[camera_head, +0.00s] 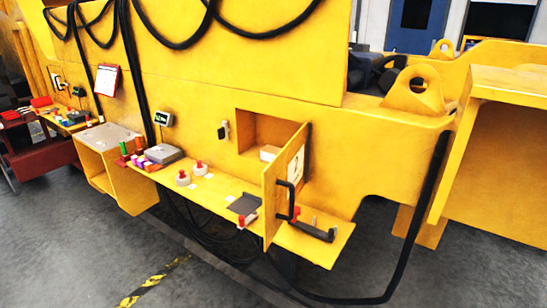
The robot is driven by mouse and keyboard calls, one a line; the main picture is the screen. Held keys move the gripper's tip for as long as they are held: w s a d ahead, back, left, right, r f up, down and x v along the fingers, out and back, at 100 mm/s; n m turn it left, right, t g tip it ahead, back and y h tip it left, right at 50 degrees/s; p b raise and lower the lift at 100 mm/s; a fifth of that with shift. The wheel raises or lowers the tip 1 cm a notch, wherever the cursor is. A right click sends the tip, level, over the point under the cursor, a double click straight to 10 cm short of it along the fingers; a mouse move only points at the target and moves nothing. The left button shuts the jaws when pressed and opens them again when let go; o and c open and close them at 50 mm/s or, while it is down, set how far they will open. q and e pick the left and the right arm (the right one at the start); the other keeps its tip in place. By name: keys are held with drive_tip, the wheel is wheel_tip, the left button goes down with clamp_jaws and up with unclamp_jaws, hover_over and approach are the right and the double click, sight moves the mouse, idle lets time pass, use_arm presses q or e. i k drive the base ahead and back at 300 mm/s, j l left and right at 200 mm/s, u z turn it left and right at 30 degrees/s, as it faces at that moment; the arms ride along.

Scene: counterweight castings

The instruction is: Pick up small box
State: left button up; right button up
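A small whitish box (269,153) sits inside an open recess (262,128) in the yellow casting, at its lower right. The recess's yellow door (284,188) stands swung open toward the viewer. It carries a black handle and a white label with a dark mark. The door's edge hides the right part of the recess and perhaps part of the box. Neither of my grippers shows in the head view.
A yellow ledge (215,191) below the recess holds white round pieces with red tops, a dark plate (244,204), a grey scale (164,153) and a black tool (312,230). Black cables hang around. Grey floor in front is open, with a yellow-black stripe (152,281).

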sight(268, 153)
drive_tip(key=i+j+z, duration=0.1)
drive_tip(key=j, duration=0.3)
drive_tip(key=i+j+z, duration=0.15)
drive_tip(key=j, duration=0.2)
drive_tip(key=i+j+z, duration=0.1)
drive_tip(key=j, duration=0.3)
drive_tip(key=i+j+z, duration=0.1)
drive_tip(key=j, duration=0.35)
drive_tip(key=i+j+z, duration=0.1)
drive_tip(key=j, duration=0.3)
drive_tip(key=i, duration=0.1)
